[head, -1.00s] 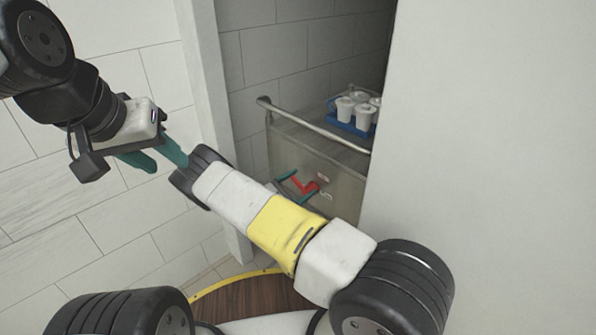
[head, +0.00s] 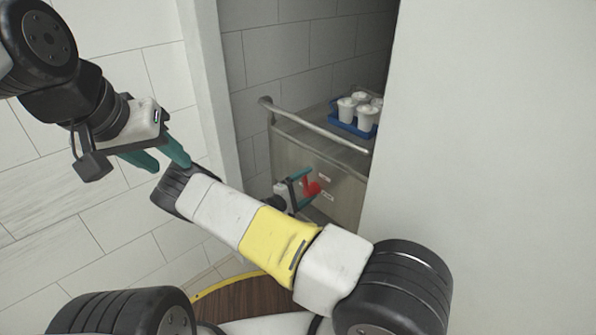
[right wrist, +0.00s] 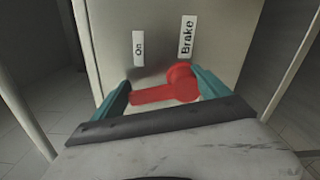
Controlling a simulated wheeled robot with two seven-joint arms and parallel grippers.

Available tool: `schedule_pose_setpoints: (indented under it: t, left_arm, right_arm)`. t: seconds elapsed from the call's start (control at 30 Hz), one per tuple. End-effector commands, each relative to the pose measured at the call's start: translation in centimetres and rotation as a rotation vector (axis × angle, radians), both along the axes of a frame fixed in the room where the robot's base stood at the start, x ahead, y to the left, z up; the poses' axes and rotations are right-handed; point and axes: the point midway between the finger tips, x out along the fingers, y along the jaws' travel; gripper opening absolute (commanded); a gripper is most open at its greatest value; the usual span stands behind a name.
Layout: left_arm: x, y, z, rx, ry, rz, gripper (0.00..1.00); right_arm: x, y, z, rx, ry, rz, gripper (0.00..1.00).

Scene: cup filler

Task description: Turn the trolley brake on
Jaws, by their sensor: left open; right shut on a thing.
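The red brake lever (head: 312,188) sits on the trolley's (head: 345,192) grey end panel. In the head view its handle points up from the round pivot. In the right wrist view the lever (right wrist: 160,92) lies between the teal fingers, its handle end against the left finger and its pivot near the right one. My right gripper (head: 302,189) is shut on the lever; it also shows in the right wrist view (right wrist: 162,94). An "On" label (right wrist: 139,48) and a "Brake" label (right wrist: 187,36) are beside the lever. My left gripper (head: 160,160) is open and empty, well away at the left.
A metal rail (head: 315,130) runs along the trolley's near top edge. A blue tray (head: 340,121) with several white cups (head: 365,118) stands on top. A white wall (head: 490,130) covers the trolley's right side. A white door post (head: 207,90) stands left of it.

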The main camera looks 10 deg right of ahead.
Motion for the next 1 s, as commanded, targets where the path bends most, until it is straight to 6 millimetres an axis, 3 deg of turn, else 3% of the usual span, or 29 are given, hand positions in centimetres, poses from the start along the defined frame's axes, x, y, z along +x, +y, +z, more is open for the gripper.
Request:
schedule_pose_setpoints:
  t: [0.4, 1.0]
  left_arm:
    - [0.00, 0.00, 0.00, 0.000, 0.000, 0.000, 0.41]
    - [0.00, 0.00, 0.00, 0.000, 0.000, 0.000, 0.41]
  right_arm:
    - [-0.75, -0.42, -0.23, 0.134, -0.196, 0.002, 0.14]
    - [-0.92, -0.54, -0.31, 0.167, -0.243, -0.001, 0.13]
